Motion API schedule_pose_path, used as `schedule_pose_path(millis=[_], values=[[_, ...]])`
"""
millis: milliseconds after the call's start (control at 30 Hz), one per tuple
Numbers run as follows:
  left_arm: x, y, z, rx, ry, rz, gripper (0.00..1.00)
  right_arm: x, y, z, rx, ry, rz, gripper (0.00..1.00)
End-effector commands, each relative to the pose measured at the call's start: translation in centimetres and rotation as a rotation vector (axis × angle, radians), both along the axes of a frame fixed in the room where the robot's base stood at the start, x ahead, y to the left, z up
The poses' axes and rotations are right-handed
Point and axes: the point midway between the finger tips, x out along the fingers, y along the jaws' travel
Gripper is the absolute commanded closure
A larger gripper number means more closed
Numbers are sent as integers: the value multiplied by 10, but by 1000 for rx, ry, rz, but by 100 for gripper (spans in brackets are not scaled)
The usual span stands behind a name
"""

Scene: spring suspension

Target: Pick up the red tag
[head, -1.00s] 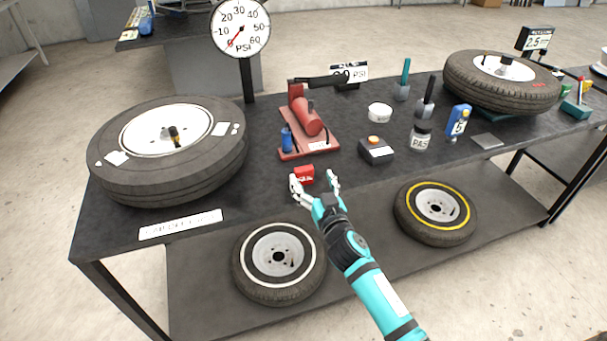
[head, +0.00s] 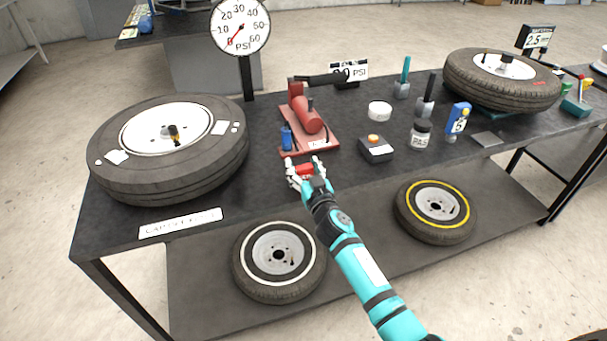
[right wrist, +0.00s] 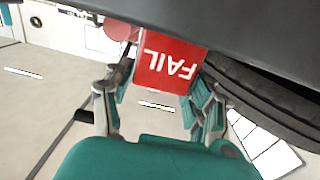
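The red tag (head: 305,169) is a small red block at the front of the dark workbench, just in front of the red pump's base. In the right wrist view the tag (right wrist: 170,62) shows white letters reading FAIL, upside down. My right gripper (head: 304,163) is around it, one finger on each side. In the right wrist view the pads of the right gripper (right wrist: 160,92) lie against or very close to both sides of the tag. Fingers hide part of it in the head view. Whether it is clear of the bench cannot be told. My left gripper is not in view.
The red pump (head: 308,118) stands right behind the tag, with a blue cylinder (head: 286,137) near it. A black box with an orange button (head: 376,150) is to the right. A large tyre (head: 165,180) lies left. The bench front between them is clear.

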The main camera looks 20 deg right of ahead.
Motion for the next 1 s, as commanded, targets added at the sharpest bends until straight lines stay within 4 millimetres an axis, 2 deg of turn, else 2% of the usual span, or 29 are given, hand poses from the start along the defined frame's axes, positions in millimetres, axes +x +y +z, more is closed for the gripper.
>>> schedule_pose_path(millis=[33, 233, 567, 667, 867, 1000], values=[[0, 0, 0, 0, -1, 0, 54, 0, 0, 0, 0, 0, 0, 53], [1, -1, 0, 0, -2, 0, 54, 0, 0, 0, -1, 0, 0, 79], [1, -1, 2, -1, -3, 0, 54, 0, 0, 4, -1, -1, 0, 80], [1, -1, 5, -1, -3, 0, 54, 0, -1, 11, -3, -3, 0, 80], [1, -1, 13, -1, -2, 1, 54, 0, -1, 38, -3, -5, 1, 80], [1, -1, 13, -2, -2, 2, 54, -21, -18, 37, -6, 2, -1, 80]])
